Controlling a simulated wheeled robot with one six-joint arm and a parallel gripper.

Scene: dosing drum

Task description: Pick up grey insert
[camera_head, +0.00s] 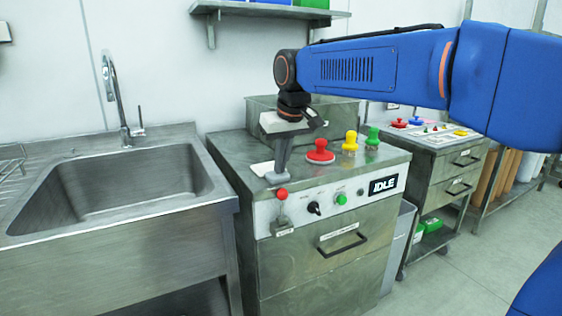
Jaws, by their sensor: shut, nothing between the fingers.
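My gripper (279,176) points down over the front left of the metal cabinet top, its fingers together with nothing seen between them. A flat pale piece (261,168) lies on the cabinet top at the left of the fingertips. It may be the grey insert, but it is small and partly hidden by the gripper, so I cannot tell for sure. I cannot tell whether the fingers touch it.
Red (320,153), yellow (350,143) and green (372,138) knobbed pieces stand right of my gripper on the cabinet (385,155). A red-knobbed lever (281,195) is on the front panel. A metal box (262,112) stands behind; a sink (110,190) is left.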

